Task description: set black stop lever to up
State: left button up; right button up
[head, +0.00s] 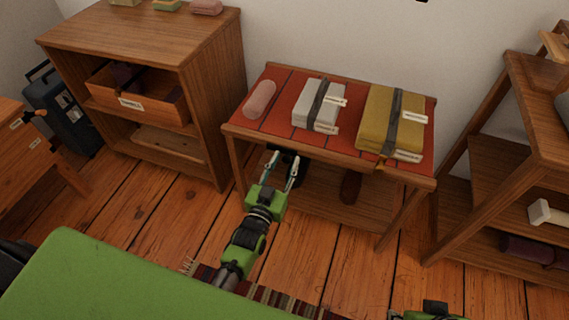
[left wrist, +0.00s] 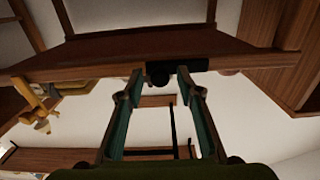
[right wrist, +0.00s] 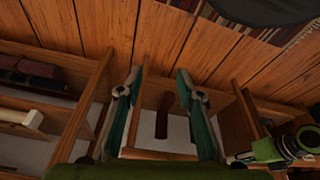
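A small black part (head: 284,168), which looks like the stop lever, sits under the front edge of the red-topped table (head: 246,132). In the left wrist view a black round knob (left wrist: 158,77) and a black bar (left wrist: 192,66) show at the table's wooden edge. My left gripper (head: 285,157) is open, its fingers on either side of the knob. I cannot tell whether they touch it, or which way the lever is set. My right gripper (right wrist: 159,74) is open and empty, facing the floor and table legs; in the head view only green arm parts show at the bottom edge.
On the table lie a pink roll (head: 260,99), a grey strapped bundle (head: 318,117) and a yellow strapped bundle (head: 383,125). A dark brown cylinder (head: 351,187) is below the table. Wooden shelves (head: 215,100) stand left, another shelf unit (head: 497,150) right. Bare floor (head: 320,240) lies in front.

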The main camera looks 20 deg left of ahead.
pick_arm(q)
grip_shut()
